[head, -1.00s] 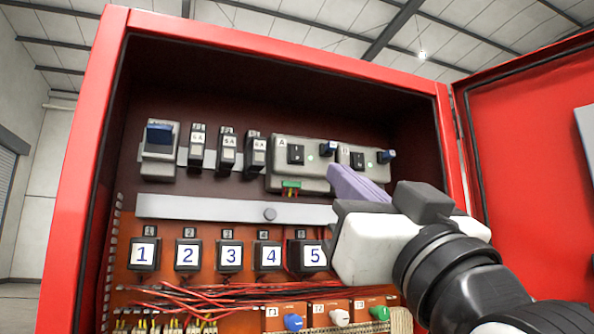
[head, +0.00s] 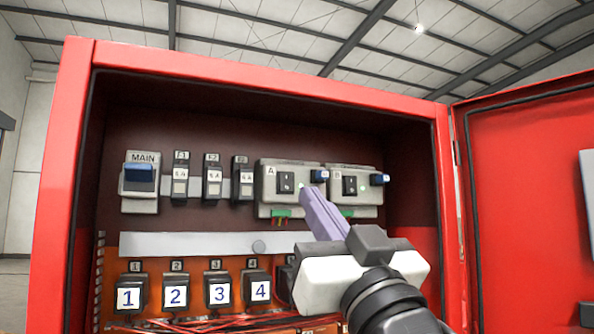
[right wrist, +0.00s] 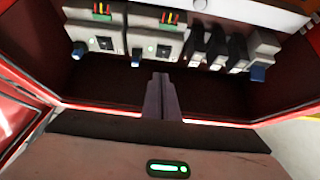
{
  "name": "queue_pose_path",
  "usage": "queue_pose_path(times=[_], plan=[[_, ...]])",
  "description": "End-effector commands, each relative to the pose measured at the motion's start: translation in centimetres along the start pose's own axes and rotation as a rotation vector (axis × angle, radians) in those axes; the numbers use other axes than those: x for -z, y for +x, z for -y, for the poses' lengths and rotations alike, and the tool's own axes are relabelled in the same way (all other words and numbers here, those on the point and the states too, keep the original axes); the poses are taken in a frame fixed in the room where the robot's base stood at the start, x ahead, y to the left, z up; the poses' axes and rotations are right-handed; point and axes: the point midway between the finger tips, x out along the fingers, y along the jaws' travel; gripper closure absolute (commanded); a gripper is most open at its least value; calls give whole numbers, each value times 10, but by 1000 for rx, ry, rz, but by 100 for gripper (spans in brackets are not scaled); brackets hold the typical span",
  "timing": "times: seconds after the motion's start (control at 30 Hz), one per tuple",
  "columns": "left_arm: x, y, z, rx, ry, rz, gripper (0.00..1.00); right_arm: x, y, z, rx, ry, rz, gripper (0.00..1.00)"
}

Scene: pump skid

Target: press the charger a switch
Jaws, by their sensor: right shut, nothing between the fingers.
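Charger A (head: 267,205) is a grey unit marked A on the cabinet's back wall. Its black rocker switch (head: 286,183) has a lit green light to its right. In the right wrist view this switch (right wrist: 163,51) appears upside down, above my fingertips. My right gripper (head: 309,192) is shut and empty, its lilac fingers pointing into the cabinet. In the head view the tips are just right of and slightly below the switch. In the wrist view the fingers (right wrist: 159,80) appear apart from charger A. My left gripper is not in view.
Charger B (head: 370,198), with its own black switch (head: 349,186), stands close on the right. A blue knob (head: 320,176) sits between the switches. Several breakers (head: 212,178) and the MAIN switch (head: 140,180) are left. The red cabinet frame (head: 270,85) and open door (head: 520,190) surround the space.

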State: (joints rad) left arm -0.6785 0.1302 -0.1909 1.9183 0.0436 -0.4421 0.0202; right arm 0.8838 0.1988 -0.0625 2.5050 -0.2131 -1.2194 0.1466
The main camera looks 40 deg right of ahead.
Motion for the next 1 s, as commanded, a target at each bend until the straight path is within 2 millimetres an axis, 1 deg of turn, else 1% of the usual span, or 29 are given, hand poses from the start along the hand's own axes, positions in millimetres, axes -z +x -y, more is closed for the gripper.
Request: queue_pose_path(times=[0.03, 0.07, 0.1, 0.17, 0.23, 0.4, 0.53, 0.87, 1.0], plan=[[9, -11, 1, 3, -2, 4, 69, 5, 8, 0, 1, -2, 5, 100], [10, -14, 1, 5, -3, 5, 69, 5, 11, 0, 1, -2, 4, 100], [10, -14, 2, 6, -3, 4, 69, 4, 20, 0, -1, -2, 4, 100], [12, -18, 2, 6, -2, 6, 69, 3, 32, 0, -1, -3, 3, 100], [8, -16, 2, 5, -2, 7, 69, -9, 38, 0, 0, -3, 5, 100], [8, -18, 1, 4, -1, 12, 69, -23, 52, 0, 1, -1, 2, 100], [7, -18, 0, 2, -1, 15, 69, -28, 56, 0, 1, 0, 1, 100], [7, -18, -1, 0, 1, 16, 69, -28, 57, 0, 2, 0, -1, 100], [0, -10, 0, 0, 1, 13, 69, -35, 56, 0, 1, 1, -25, 100]])
